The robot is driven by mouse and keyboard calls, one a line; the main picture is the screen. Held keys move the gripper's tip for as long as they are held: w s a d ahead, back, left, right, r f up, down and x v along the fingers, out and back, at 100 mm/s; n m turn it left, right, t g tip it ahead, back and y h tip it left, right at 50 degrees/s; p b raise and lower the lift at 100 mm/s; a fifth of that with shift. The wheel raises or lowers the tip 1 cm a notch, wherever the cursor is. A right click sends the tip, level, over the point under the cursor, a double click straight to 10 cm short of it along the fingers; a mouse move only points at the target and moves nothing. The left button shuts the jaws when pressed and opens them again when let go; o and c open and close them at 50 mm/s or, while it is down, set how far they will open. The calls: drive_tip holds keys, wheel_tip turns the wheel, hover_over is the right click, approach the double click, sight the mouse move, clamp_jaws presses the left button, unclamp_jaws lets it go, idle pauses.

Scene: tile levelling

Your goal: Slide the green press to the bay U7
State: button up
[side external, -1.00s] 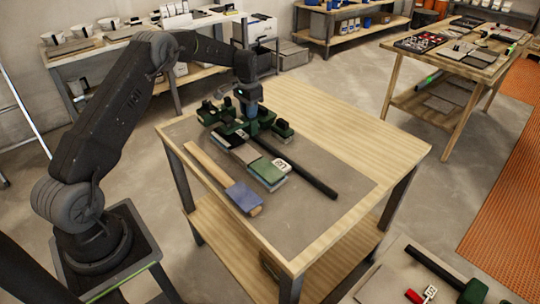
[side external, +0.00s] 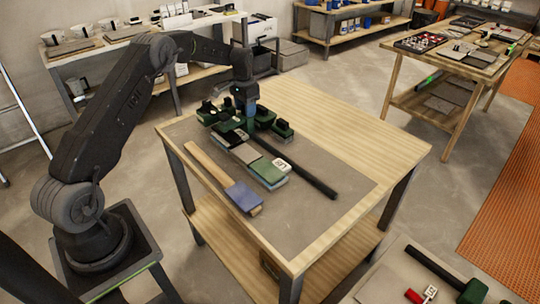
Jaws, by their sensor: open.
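Several dark green blocks stand close together at the back of the grey mat (side external: 310,215) on the wooden table; a left one (side external: 208,113), a middle one (side external: 264,117) and a right one (side external: 283,128) show. I cannot tell which of them is the green press. My gripper (side external: 246,126) points down among these blocks, open, its fingertips partly hidden; contact cannot be told. In front lies a row of tiles with a grey tile (side external: 244,153) and a green tile (side external: 267,170). A small white tag (side external: 281,164) stands beside the green tile; its lettering is too small to read surely.
A wooden bar (side external: 207,164) with a blue pad (side external: 243,195) lies left of the tiles. A black bar (side external: 312,181) lies to the right. The mat's front and the table's right side (side external: 350,130) are clear.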

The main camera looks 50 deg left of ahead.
drive_tip(key=shift+r, duration=3.5)
drive_tip(key=shift+r, duration=0.1)
